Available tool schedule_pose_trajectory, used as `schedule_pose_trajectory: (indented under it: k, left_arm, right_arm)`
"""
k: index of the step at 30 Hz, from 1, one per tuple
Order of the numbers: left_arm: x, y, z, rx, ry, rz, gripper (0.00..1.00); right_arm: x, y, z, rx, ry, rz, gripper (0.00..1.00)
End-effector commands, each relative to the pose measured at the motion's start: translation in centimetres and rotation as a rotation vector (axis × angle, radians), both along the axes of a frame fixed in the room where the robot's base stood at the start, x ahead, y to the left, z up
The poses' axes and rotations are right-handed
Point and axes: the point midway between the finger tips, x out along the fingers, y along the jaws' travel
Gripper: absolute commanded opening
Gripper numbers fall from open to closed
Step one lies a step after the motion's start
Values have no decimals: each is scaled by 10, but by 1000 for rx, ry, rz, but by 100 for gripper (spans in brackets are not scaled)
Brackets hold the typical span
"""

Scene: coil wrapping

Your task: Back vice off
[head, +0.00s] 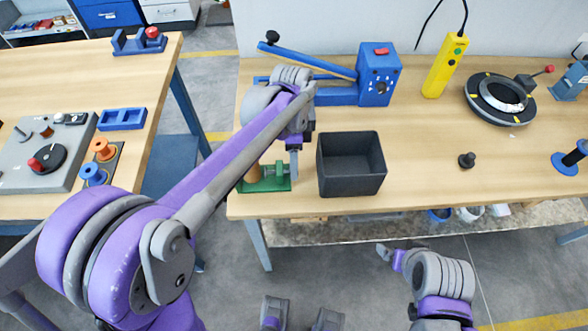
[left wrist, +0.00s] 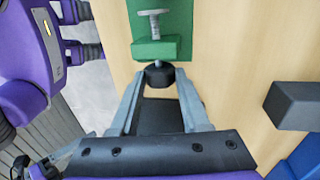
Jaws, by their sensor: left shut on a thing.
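The small green vice (head: 270,185) stands at the front left part of the main bench, left of the dark bin. A brown cylinder (head: 252,172) stands at its left side. In the left wrist view the vice's green block (left wrist: 157,48) has a grey screw (left wrist: 153,24) on its far side and a black knob (left wrist: 159,75) on its near side. My left gripper (head: 293,168) reaches down to the vice's right side. Its fingertips (left wrist: 159,82) are closed on the black knob. My right gripper (head: 388,253) is low in front of the bench, its fingers unclear.
The dark open bin (head: 352,190) stands close to the right of my left gripper and looks empty. A blue lever device (head: 379,75), a yellow pendant (head: 446,66) and a round black turntable (head: 500,98) stand behind. A side table (head: 160,60) is at left.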

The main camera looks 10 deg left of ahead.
Motion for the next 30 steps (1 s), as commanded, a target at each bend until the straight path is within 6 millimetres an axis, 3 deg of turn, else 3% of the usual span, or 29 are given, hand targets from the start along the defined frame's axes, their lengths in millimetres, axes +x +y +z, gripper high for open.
schedule_pose_trajectory:
  k: [5, 24, 25, 27, 30]
  left_arm:
    - [-3, -1, 1, 29, -106, -1, 11]
    - [-5, -1, 0, 70, -241, 1, 11]
    - [-5, -1, 0, 69, -240, 1, 48]
    - [-6, -1, 0, 69, -240, 1, 61]
    - [-6, -1, 1, 69, -239, 1, 62]
  right_arm:
    - [1, 0, 6, 0, -3, 0, 92]
    - [2, 0, 10, 0, -4, 0, 92]
    - [2, 0, 10, 0, -4, 0, 92]
    - [2, 0, 10, 0, -4, 0, 92]
    - [2, 0, 10, 0, -4, 0, 92]
